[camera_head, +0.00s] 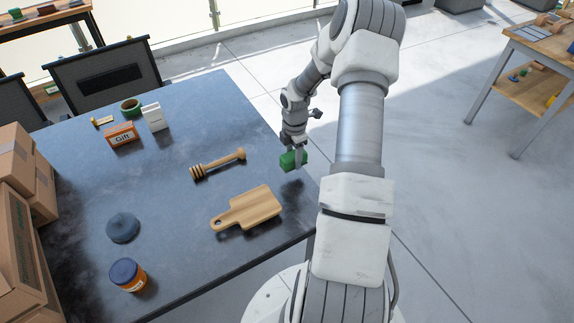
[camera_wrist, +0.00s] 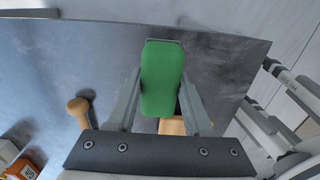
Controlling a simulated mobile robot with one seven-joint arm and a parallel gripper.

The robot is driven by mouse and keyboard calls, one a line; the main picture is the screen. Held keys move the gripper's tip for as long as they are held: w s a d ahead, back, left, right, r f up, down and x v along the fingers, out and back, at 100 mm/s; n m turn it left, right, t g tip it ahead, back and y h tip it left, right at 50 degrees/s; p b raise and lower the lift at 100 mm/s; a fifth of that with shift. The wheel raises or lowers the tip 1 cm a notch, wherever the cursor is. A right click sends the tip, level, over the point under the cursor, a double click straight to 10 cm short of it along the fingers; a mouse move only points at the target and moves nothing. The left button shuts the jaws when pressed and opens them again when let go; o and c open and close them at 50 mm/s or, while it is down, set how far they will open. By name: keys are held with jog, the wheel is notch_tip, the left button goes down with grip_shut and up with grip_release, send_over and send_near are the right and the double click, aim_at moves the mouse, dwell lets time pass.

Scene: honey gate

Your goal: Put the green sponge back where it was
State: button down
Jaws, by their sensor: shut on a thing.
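The green sponge (camera_head: 292,161) is a small green block held by my gripper (camera_head: 297,158) above the dark table near its right edge. In the wrist view the sponge (camera_wrist: 162,78) sits between the two fingers of my gripper (camera_wrist: 162,92), which are shut on it. A shadow lies on the table below it, so it appears clear of the surface.
A wooden honey dipper (camera_head: 218,165) and a wooden cutting board (camera_head: 248,209) lie left of the gripper. A dark round item (camera_head: 123,228), an orange jar (camera_head: 128,275), a gift box (camera_head: 122,136), a white box (camera_head: 154,117) and cardboard boxes (camera_head: 18,235) stand further left. The table (camera_head: 190,262) has bare room between them.

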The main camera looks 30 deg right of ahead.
aim_at(287, 157)
jog(key=shift+w+a+f, duration=0.25)
jog(key=shift+w+f, duration=0.2)
jog(key=shift+w, duration=0.2)
jog(key=shift+w+a+f, duration=0.2)
jog(key=shift+w+f, duration=0.25)
jog(key=shift+w, duration=0.15)
jog(key=shift+f, duration=1.95)
jog(key=shift+f, duration=0.15)
jog(key=shift+c, duration=1.5)
grip_release()
notch_tip(287, 157, up, 12)
jog(key=shift+r, duration=0.2)
